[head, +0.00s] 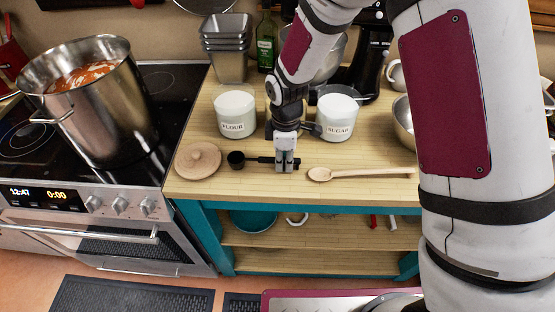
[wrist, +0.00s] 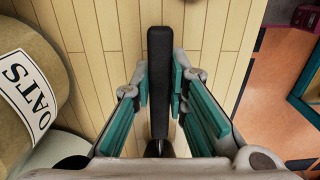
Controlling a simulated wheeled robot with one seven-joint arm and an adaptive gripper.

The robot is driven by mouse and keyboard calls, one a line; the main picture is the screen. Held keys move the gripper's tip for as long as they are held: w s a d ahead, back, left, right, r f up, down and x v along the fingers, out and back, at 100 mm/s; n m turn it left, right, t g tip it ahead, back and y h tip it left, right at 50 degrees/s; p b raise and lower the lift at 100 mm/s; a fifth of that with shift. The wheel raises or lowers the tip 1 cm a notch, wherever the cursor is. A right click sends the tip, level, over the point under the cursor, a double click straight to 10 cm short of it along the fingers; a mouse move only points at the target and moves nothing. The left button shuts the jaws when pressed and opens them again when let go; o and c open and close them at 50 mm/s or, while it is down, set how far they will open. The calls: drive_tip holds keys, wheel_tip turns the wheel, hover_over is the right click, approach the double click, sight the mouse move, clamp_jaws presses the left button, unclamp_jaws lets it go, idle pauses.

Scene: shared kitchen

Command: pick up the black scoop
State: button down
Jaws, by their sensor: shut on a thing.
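The black scoop (head: 237,159) lies near the front of the wooden counter, its round bowl to the left and its dark handle running right. My gripper (head: 285,165) points down over the handle and is shut on it. In the wrist view the handle (wrist: 159,65) passes between the teal finger pads of my gripper (wrist: 160,92), with its end sticking out beyond them.
A wooden lid (head: 198,160) lies left of the scoop and a wooden spoon (head: 360,173) lies right. Flour (head: 235,115) and sugar (head: 337,118) jars stand behind. An oats jar (wrist: 22,85) shows in the wrist view. A pot (head: 95,110) stands on the stove.

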drive_tip(key=shift+r, duration=0.45)
wheel_tip(320, 180, up, 3)
drive_tip(key=shift+s+d+f+b, duration=0.15)
drive_tip(key=shift+f+b, duration=0.05)
drive_tip(key=shift+b, duration=0.3)
drive_tip(key=s+d, duration=0.4)
drive_tip(key=s, duration=0.2)
drive_tip(key=s+d+r, duration=0.1)
drive_tip(key=s+d, duration=0.2)
drive_tip(key=s, duration=0.4)
drive_tip(key=shift+s+d+r, duration=0.2)
drive_tip(key=shift+s+d, duration=0.1)
drive_tip(key=shift+d, duration=0.05)
